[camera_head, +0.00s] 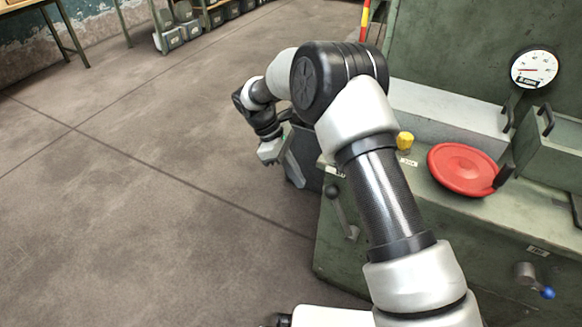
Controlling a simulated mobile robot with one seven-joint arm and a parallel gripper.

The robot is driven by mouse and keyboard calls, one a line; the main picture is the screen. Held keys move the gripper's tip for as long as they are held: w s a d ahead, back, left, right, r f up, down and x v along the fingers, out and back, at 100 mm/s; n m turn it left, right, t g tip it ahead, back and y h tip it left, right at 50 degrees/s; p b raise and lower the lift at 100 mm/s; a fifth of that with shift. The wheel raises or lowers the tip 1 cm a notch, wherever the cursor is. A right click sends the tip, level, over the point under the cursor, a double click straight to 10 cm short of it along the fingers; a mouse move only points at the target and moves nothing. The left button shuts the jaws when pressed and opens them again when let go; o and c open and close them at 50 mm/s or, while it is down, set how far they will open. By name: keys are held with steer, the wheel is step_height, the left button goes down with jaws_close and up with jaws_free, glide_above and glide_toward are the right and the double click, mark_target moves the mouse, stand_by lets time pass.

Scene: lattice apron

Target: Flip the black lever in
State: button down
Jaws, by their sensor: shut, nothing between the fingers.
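A lever with a black knob (333,191) is mounted on the front face of the green cabinet (440,235), left of my forearm. Its arm slants from the knob at upper left down to a pale pivot at lower right. My gripper (268,153) is shut and empty, up and to the left of the lever, clear of it. It is small in view, and its fingers are partly hidden by the wrist.
A lever with a blue knob (547,293) is on the cabinet front at right. On top are a red disc (462,168), a yellow knob (404,140) and black handles (547,121). A dark box (303,160) stands beside my gripper. Open floor lies left.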

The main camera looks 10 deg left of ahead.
steer(key=d, duration=0.3)
steer(key=s+d+f+b, duration=0.1)
steer(key=d, duration=0.1)
steer(key=shift+f, duration=0.1)
stand_by(0.3)
